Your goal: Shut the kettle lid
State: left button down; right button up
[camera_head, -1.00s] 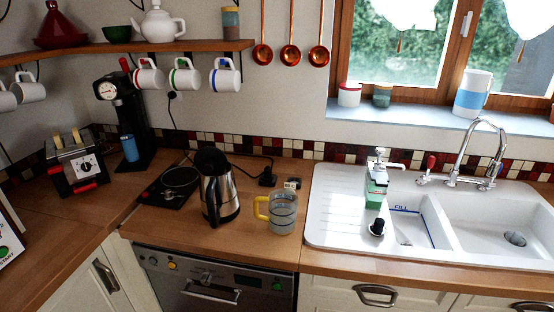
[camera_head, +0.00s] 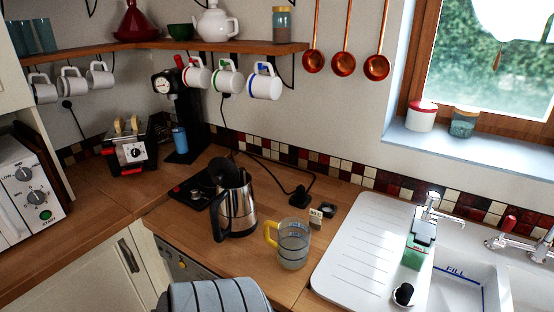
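The kettle (camera_head: 238,212) is shiny steel with a black handle on its left side. It stands upright on the wooden counter, in front of the black hob plate. Its black lid (camera_head: 222,172) is tilted up at the top of the kettle, so the kettle is open. Neither of my grippers is in view. A grey, dark-banded part, probably of my own arm, shows at the bottom edge, well in front of the kettle; no fingers are visible on it.
A glass jug (camera_head: 293,246) with a yellow handle stands close to the kettle's right. The black hob plate (camera_head: 188,194) lies behind left. The white sink (camera_head: 345,260) is to the right.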

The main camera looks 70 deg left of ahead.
aim_at(224, 172)
jog(key=i, duration=0.35)
jog(key=u, duration=1.05)
